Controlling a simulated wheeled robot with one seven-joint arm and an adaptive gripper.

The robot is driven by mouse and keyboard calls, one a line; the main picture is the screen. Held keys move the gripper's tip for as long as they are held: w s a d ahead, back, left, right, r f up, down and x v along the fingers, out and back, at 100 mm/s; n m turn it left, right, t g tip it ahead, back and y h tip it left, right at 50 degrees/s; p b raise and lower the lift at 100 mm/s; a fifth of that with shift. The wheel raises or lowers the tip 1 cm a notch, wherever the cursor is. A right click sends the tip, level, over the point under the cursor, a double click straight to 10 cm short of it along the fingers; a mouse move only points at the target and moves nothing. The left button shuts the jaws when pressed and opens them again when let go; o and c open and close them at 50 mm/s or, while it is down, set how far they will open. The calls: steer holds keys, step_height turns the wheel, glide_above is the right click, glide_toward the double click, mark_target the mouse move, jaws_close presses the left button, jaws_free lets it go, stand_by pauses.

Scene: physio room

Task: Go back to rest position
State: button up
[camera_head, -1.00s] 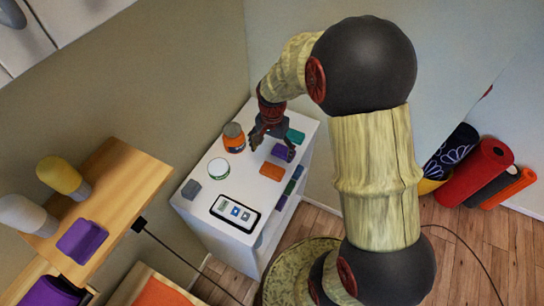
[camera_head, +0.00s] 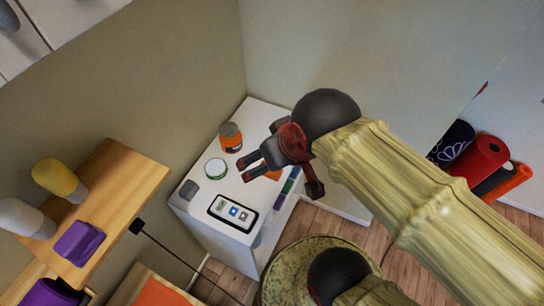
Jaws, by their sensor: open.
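My gripper (camera_head: 248,168) is open and empty, with its fingers pointing left above the right part of the white cabinet top. My arm (camera_head: 430,200) reaches in from the lower right. The white cabinet (camera_head: 215,240) stands in the corner. On its top are an orange jar with a dark lid (camera_head: 231,137), a round white tin with a green rim (camera_head: 215,170), a grey block (camera_head: 188,189) and a black-framed device (camera_head: 233,213). An orange piece (camera_head: 273,175) shows partly behind the gripper.
A wooden shelf (camera_head: 125,190) at left carries a purple block (camera_head: 78,242), a yellow-topped bottle (camera_head: 60,178) and a grey-white bottle (camera_head: 25,217). Rolled mats (camera_head: 480,157) lean at the right wall. A black cable (camera_head: 185,262) hangs between shelf and cabinet.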

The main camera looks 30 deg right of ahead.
stand_by(0.3)
step_height(320, 180, down, 6)
steer(key=b, duration=0.6)
steer(key=shift+c, duration=1.1)
